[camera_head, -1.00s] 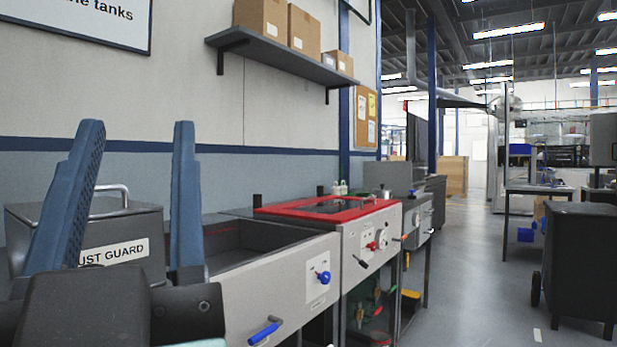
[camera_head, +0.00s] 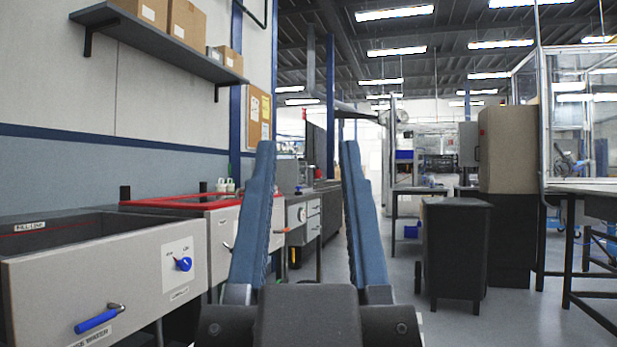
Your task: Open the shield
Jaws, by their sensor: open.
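My gripper (camera_head: 308,150) is open and empty in the head view, its two blue fingers pointing up with a wide gap between them. It touches nothing that I can see. No part in view is labelled as a shield. A framed enclosure with clear panels (camera_head: 567,118) stands on a table at the right edge and is cut off by the frame. I cannot tell whether it is the shield or whether any panel of it is open.
A grey tank (camera_head: 120,285) with a blue-handled lever (camera_head: 97,321) and blue knob (camera_head: 183,264) stands at left. Beyond it is a red-rimmed tank (camera_head: 170,201). A dark cabinet (camera_head: 455,250) and a dark-framed table (camera_head: 590,200) stand right. Clear floor lies between.

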